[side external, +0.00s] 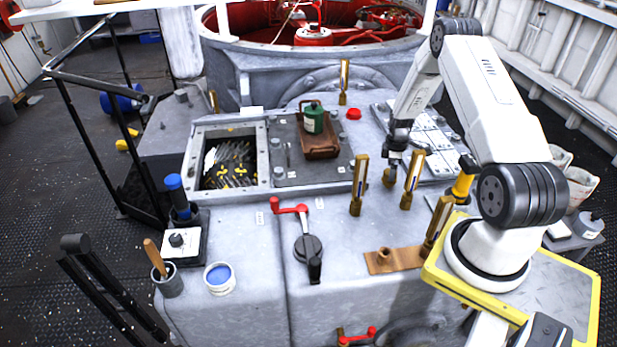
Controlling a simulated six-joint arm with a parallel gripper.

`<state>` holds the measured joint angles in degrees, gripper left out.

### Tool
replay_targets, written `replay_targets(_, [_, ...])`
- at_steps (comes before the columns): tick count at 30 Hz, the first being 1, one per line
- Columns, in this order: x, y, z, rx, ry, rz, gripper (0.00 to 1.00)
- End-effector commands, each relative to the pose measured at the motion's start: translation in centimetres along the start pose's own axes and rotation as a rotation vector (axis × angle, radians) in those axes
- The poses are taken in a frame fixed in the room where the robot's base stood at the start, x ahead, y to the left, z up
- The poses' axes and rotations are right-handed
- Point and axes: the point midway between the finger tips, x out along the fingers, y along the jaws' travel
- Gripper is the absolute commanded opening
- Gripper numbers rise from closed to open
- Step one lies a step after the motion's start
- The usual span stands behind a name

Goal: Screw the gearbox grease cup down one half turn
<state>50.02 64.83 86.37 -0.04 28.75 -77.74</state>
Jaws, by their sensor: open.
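A small brass cup (389,179), which looks like the grease cup, stands on the grey gearbox deck (330,215), right of the open hatch. My gripper (393,163) points down just above it. Its dark jaws are open; the picture is too small to tell whether they are around the cup's top or only over it. Brass sight-glass posts stand close on both sides, one to the left (359,185) and one to the right (412,180). The cup's thread is not visible.
A red-handled crank (305,240) and a copper plate with a ring (396,261) lie in front. An open hatch (268,155) and a brown tray (320,149) with a green can (313,120) are to the left. A blue grease tub (219,277) stands front left.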

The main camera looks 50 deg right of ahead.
Motion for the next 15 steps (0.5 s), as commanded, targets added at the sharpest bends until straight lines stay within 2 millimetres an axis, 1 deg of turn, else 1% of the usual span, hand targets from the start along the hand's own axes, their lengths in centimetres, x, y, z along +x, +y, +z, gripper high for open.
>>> replay_targets(1, [0.45,-0.05,0.01,0.000,0.000,-0.001,0.99])
replay_targets(6, [1.18,-0.05,0.01,0.000,0.000,-0.001,0.99])
replay_targets(15, [1.29,-0.03,0.01,0.000,0.000,0.000,0.99])
